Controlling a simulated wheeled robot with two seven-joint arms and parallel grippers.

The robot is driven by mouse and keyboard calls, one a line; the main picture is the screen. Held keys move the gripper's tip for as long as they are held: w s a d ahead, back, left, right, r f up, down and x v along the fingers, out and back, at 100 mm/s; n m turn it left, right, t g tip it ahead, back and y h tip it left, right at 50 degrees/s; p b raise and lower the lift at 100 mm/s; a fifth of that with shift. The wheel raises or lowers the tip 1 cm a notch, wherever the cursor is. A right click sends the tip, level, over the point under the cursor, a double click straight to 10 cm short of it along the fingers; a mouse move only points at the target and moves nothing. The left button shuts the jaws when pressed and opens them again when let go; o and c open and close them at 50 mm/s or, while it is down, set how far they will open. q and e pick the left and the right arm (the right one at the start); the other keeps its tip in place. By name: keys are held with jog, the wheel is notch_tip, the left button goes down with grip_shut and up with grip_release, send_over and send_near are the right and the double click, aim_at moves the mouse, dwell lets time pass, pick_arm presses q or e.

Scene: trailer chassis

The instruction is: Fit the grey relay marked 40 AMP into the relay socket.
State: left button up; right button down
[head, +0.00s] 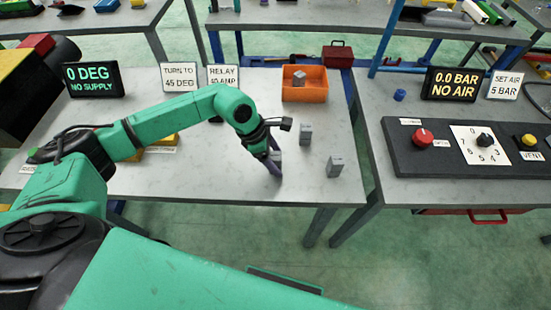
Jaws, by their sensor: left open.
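My left gripper (273,168) points down over the near part of the left table and is open. A small grey block (277,154) shows partly at its fingers, mostly covered by them; I cannot tell if it stands between or behind them. Two more grey relay-like blocks stand upright on the table to the right, one farther back (305,134) and one near the front right corner (334,167). Another grey block (299,77) is in the orange bin (304,94). Markings on the blocks are too small to read. I cannot make out the relay socket. My right gripper is not in view.
A sign (222,76) reading RELAY 40 AMP stands at the back of the table, beside a TURN TO 45 DEG sign (181,78) and a 0 DEG display (93,79). Yellow parts (160,141) lie behind my arm. A gap separates the right table with its control panel (465,150).

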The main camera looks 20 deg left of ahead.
pick_arm(q)
jog(key=shift+w, duration=0.1)
jog(key=c, duration=1.1)
grip_shut()
jog(key=shift+r, duration=0.1)
